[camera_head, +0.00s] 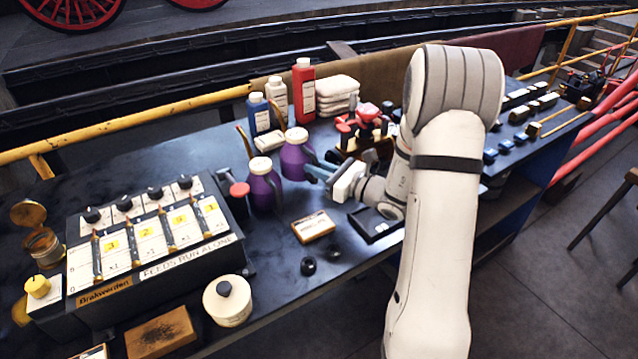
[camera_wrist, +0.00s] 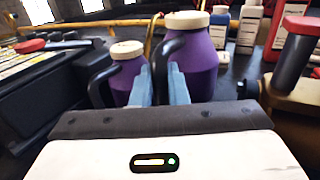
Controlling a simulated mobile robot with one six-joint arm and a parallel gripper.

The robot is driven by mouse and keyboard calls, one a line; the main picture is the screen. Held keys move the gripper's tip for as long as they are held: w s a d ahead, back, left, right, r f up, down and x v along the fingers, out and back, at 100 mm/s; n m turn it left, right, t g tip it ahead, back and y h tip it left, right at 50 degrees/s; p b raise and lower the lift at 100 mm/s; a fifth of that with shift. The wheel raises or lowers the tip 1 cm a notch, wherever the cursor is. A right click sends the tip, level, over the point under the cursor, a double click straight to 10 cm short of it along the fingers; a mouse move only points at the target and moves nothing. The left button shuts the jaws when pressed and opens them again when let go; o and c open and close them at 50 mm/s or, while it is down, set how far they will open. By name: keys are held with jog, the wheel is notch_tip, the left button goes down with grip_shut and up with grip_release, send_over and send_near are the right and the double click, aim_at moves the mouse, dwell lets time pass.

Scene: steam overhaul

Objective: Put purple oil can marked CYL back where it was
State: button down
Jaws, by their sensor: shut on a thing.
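Two purple oil cans with cream caps and dark handles show in the head view. The right one (camera_head: 297,158) is at my gripper (camera_head: 318,172), whose blue fingers are shut on its dark handle. The left one (camera_head: 262,190) stands on the bench just left of and nearer than it. In the wrist view the held can (camera_wrist: 199,62) is upright beyond the fingers (camera_wrist: 160,85), and the other can (camera_wrist: 128,72) is to its left. No CYL marking is readable on either can. I cannot tell whether the held can touches the bench.
The feed box with levers (camera_head: 150,245) is at left. Blue, white and red bottles (camera_head: 303,88) and folded cloths (camera_head: 337,92) stand behind the cans. A red-topped fixture (camera_head: 365,125) is close right. A small labelled box (camera_head: 313,227) and a cream round tin (camera_head: 228,303) are in front.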

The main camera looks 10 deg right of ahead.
jog(key=shift+f, duration=2.25)
jog(key=shift+f, duration=0.2)
jog(key=c, duration=1.4)
grip_release()
jog(key=shift+r, duration=0.1)
